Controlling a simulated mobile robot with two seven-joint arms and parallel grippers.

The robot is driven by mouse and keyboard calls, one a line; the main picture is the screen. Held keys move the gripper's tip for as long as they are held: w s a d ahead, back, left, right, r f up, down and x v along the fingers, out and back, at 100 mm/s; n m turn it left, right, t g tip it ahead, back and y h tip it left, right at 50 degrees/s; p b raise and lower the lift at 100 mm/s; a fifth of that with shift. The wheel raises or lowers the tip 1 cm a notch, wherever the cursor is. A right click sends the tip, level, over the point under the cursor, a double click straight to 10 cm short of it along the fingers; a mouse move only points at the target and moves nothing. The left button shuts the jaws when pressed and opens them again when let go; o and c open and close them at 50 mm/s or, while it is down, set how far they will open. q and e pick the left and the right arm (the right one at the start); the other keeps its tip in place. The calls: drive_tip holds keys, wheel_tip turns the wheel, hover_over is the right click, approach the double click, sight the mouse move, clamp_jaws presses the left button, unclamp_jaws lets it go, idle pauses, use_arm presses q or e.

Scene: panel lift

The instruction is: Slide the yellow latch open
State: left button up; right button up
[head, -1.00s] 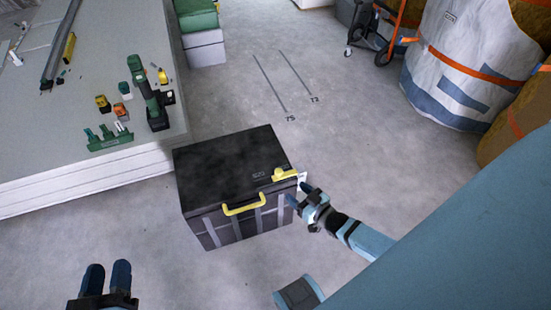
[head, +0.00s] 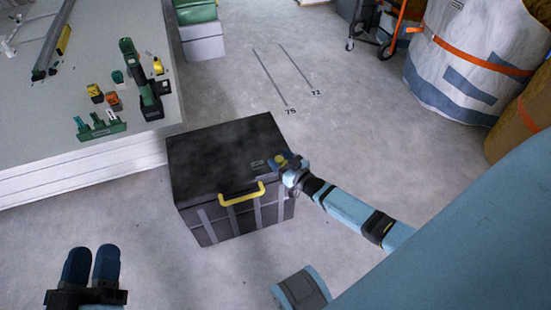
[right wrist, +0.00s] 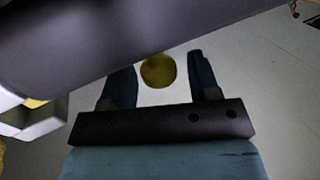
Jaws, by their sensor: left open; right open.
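A dark box (head: 215,155) with grey stripes stands on the floor, its lid closed. The yellow latch (head: 281,159) is at the lid's right front corner, mostly hidden by my right gripper (head: 284,164). In the right wrist view, a round yellow knob (right wrist: 158,71) lies between the two fingers of the open right gripper (right wrist: 162,64), with gaps visible at both sides. A yellow handle (head: 242,194) is on the box's front. My left gripper (head: 92,250) is open and empty above the floor at lower left, away from the box.
A pale stack of panels (head: 60,130) at left carries a green drill (head: 145,90) and small tools. A big white bag (head: 465,60) and an orange-framed trolley (head: 388,30) stand at upper right.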

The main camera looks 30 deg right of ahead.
use_arm(q)
drive_tip(key=shift+f+g, duration=0.3)
drive_tip(key=shift+f, duration=0.3)
use_arm(e)
drive_tip(key=shift+w+a, duration=0.2)
drive_tip(key=shift+w, duration=1)
